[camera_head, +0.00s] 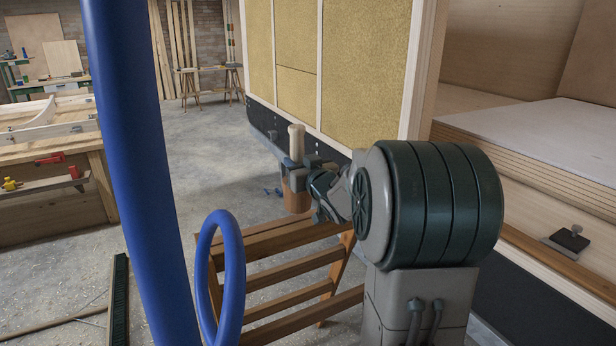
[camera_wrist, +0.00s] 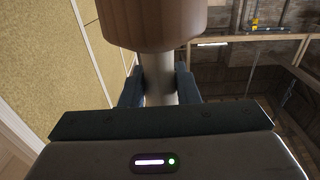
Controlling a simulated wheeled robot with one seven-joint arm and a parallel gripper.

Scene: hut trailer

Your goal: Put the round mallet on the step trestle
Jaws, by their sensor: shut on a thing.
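The round mallet has a brown wooden head (camera_head: 295,197) and a pale handle (camera_head: 297,142). My gripper (camera_head: 296,170) is shut on the handle, with the mallet upright and head down. The wrist view shows the mallet head (camera_wrist: 155,24) past my fingertips and the handle between both fingers (camera_wrist: 160,88). The wooden step trestle (camera_head: 285,272), with slatted steps, stands on the floor. The mallet head is by its top in the head view; I cannot tell whether they touch. My arm and blue hose hide part of the trestle.
A trailer wall with yellow panels (camera_head: 300,60) stands close behind the mallet. A workbench (camera_head: 50,190) with red and yellow tools is at left. A broom (camera_head: 119,300) lies on the floor at lower left. A stack of boards (camera_head: 545,140) fills the right. Open floor lies mid-left.

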